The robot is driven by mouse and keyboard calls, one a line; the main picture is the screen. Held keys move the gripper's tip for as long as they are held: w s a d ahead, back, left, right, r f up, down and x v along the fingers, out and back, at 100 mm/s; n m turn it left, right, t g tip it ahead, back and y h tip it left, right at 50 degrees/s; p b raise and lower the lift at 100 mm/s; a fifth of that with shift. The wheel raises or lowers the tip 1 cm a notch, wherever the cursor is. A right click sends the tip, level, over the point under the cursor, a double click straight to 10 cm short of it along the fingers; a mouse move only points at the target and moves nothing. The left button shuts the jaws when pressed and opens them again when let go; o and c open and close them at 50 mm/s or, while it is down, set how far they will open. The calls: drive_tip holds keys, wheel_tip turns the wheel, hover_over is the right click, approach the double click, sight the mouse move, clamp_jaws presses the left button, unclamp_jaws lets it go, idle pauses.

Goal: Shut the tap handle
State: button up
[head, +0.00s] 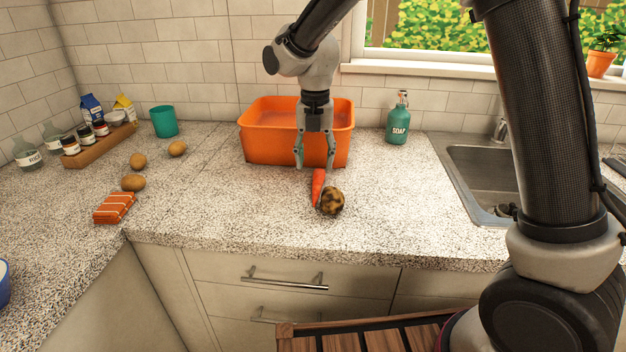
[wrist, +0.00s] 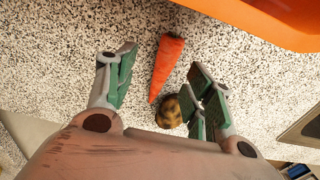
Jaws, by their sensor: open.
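The tap (head: 499,130) shows as a small grey metal part at the back of the sink, partly hidden behind my arm. I cannot make out its handle or whether it is open. My gripper (head: 314,163) is open and empty, pointing down in front of the orange tub, well to the left of the tap. In the wrist view my gripper (wrist: 165,85) has its fingers spread, with a carrot (wrist: 167,65) and a dark mottled potato (wrist: 168,112) below and between them. The tap is not in the wrist view.
The steel sink (head: 468,178) is at the right, partly behind my arm. A soap bottle (head: 397,122) stands between it and the orange tub (head: 262,142). Several potatoes, an orange cloth (head: 115,208) and a teal cup (head: 164,121) are at the left. The front counter middle is mostly clear.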

sight(318, 177)
drive_tip(key=f, duration=0.5)
drive_tip(key=shift+s+d+f, duration=0.2)
drive_tip(key=shift+s+d, duration=0.1)
drive_tip(key=shift+d, duration=0.05)
clamp_jaws()
